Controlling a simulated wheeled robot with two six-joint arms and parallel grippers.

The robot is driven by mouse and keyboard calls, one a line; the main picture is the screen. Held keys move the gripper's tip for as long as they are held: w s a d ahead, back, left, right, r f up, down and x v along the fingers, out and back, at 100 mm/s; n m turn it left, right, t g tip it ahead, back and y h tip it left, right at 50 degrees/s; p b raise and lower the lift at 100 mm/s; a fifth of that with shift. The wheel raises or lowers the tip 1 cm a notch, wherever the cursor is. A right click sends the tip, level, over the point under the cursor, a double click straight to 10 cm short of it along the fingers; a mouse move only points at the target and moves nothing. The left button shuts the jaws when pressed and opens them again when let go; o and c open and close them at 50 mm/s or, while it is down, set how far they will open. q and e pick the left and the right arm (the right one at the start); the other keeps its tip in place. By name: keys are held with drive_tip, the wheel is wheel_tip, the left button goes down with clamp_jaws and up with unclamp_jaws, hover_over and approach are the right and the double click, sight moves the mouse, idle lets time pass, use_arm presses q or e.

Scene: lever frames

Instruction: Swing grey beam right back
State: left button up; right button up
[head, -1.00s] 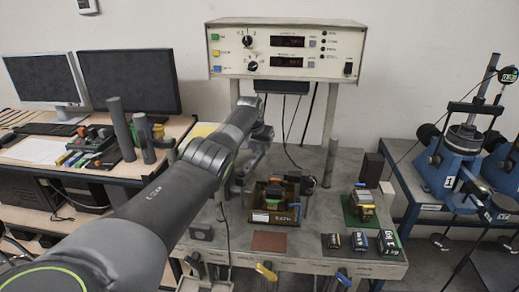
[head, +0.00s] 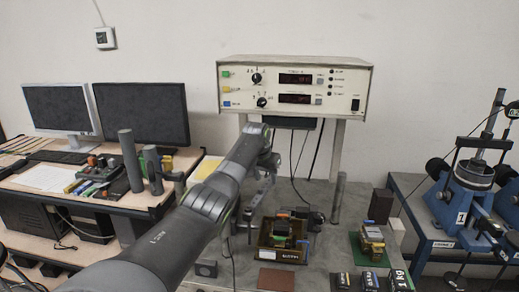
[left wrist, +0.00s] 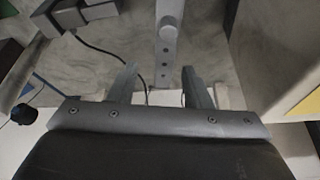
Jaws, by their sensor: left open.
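A grey beam (left wrist: 166,48) with a row of holes and a round knob runs down from the top in the left wrist view. Its lower end lies between the two fingers of my left gripper (left wrist: 160,88). The fingers stand apart on either side of the beam, with gaps visible, so the gripper is open. In the head view my left gripper (head: 267,165) is over the back left of the grey table, below the instrument box. The beam is too small and hidden to make out clearly there. My right gripper is not in view.
An instrument box (head: 294,87) stands on posts above the table. A tray of blocks (head: 281,240), a green mat with stacked blocks (head: 371,240) and a dark upright block (head: 381,206) are on the table. Blue machines (head: 464,190) stand at the right.

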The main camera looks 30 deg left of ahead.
sight(260, 196)
use_arm(q)
drive_tip(key=a+b+v, duration=0.1)
drive_tip(key=b+v, duration=0.2)
drive_tip(key=v, duration=1)
drive_tip(key=shift+s+d+r, duration=0.15)
drive_tip(key=shift+d+r, duration=0.1)
drive_tip(key=shift+d, duration=0.2)
